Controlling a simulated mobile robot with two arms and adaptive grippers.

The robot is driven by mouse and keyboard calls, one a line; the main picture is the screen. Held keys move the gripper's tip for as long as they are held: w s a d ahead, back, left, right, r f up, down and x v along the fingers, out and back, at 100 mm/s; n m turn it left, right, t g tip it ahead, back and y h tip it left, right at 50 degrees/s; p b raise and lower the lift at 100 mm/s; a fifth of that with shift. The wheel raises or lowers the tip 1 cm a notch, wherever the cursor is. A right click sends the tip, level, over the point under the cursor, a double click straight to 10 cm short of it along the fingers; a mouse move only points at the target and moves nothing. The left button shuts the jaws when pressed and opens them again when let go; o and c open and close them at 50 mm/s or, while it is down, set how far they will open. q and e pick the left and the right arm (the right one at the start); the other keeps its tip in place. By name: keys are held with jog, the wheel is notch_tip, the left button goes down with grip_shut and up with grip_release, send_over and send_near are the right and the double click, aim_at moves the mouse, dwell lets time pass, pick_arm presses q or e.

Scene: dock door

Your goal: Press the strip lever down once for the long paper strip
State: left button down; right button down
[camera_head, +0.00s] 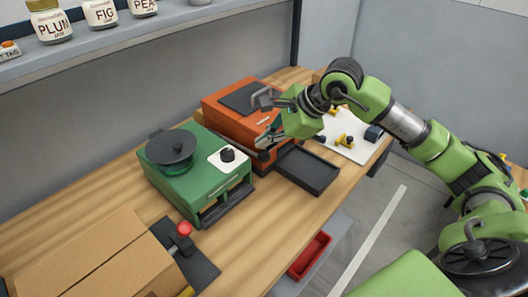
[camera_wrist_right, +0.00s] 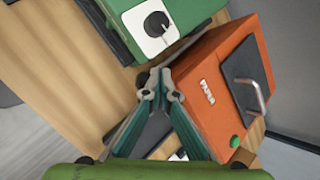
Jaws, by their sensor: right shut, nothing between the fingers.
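A lever with a red knob (camera_head: 184,229) stands on a dark plate beside the cardboard box at the lower left. An orange machine (camera_head: 222,117) at the back has a dark lid with a grey bar handle (camera_head: 267,98); the handle also shows in the wrist view (camera_wrist_right: 257,98). I cannot tell which of these is the strip lever. I see no long paper strip. My right gripper (camera_head: 264,148) is shut and empty, at the front of the orange machine, between it and the green scale. Its fingertips also show in the wrist view (camera_wrist_right: 160,82). My left gripper is not in view.
The green scale (camera_head: 220,184) with a round black pan stands left of the orange machine. A black tray (camera_head: 308,170) lies in front of that machine. A cardboard box (camera_head: 98,262) fills the lower left. A shelf with jars (camera_head: 103,12) runs above the bench. A red bin (camera_head: 309,257) sits below.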

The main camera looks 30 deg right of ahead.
dwell(0.8)
jog(key=shift+f+b, duration=0.45)
jog(key=shift+b, duration=0.15)
